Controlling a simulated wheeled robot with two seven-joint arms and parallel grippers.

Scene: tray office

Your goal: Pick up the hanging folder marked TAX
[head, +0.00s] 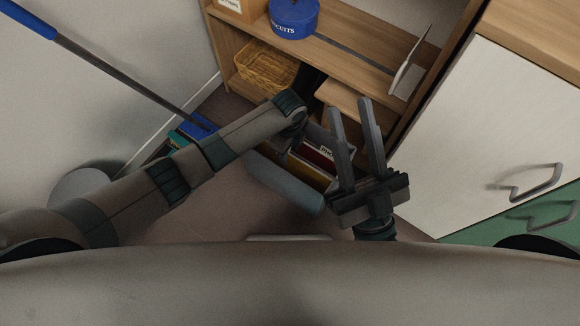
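Several coloured folders stand low in front of the shelf unit, partly hidden by my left arm and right gripper. A dark red one (316,161) has a white label (327,153) that seems to start with PHO. No TAX label is readable, so I cannot tell which folder is TAX. My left arm reaches over the folders. Its gripper (302,142) seems to be around the wrist end near them, mostly hidden, and its fingers cannot be made out. My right gripper (350,103) is open and empty, its two fingers spread, right of the folders.
A wooden shelf unit (350,45) holds a blue biscuit tin (294,17) and a wicker basket (265,68). A white cabinet door (490,130) is at the right. A blue-handled pole (110,73) leans at the left. A grey-blue rounded bar (285,184) lies before the folders.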

